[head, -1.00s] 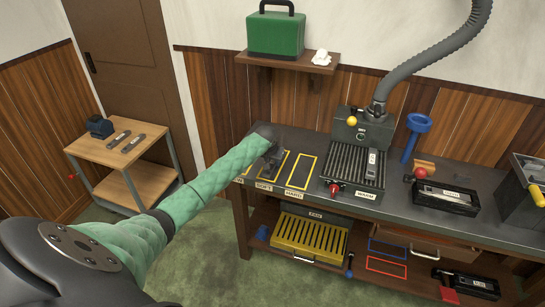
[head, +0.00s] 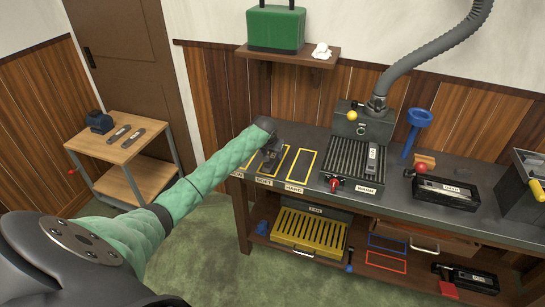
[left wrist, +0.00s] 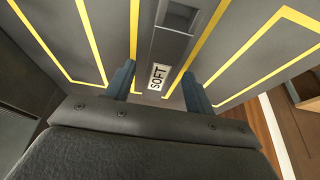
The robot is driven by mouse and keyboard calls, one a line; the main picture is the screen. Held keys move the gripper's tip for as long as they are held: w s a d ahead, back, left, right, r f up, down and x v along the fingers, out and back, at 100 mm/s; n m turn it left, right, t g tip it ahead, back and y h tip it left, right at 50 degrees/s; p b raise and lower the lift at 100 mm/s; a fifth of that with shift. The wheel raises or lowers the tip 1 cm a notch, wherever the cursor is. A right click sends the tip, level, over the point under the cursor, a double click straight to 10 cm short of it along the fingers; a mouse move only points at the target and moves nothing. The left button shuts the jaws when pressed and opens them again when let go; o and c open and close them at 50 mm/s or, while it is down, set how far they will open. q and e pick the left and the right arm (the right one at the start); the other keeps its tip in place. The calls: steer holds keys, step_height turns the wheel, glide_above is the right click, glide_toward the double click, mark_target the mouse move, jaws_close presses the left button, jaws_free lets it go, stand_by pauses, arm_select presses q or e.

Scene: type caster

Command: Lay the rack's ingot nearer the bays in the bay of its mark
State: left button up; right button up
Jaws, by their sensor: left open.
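My left gripper (head: 271,160) is over the middle yellow-outlined bay (head: 285,153), whose front label reads SOFT. In the left wrist view its fingers (left wrist: 157,85) are apart, one on each side of a dark ingot (left wrist: 172,48) labelled SOFT. That ingot lies lengthwise inside the middle yellow outline. Another ingot (head: 372,156) with a pale label lies on the right part of the ribbed rack (head: 345,160), which is marked WARM. The HARD bay (head: 301,166), to the right of the SOFT bay, looks empty. My right gripper is out of view.
A hose runs to the hood (head: 362,124) behind the rack. A blue funnel-like stand (head: 418,120) and a black tray (head: 446,194) are on the bench's right. A wooden cart (head: 118,153) at left holds two dark bars. Below the bench is a yellow grate (head: 308,232).

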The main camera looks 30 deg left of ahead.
arm_select(q)
steer(key=a+b+v, duration=0.1)
steer(key=b+v, duration=0.1)
steer(key=v, duration=0.8)
steer(key=shift+s+d+r, duration=0.15)
steer(key=shift+d, duration=0.35)
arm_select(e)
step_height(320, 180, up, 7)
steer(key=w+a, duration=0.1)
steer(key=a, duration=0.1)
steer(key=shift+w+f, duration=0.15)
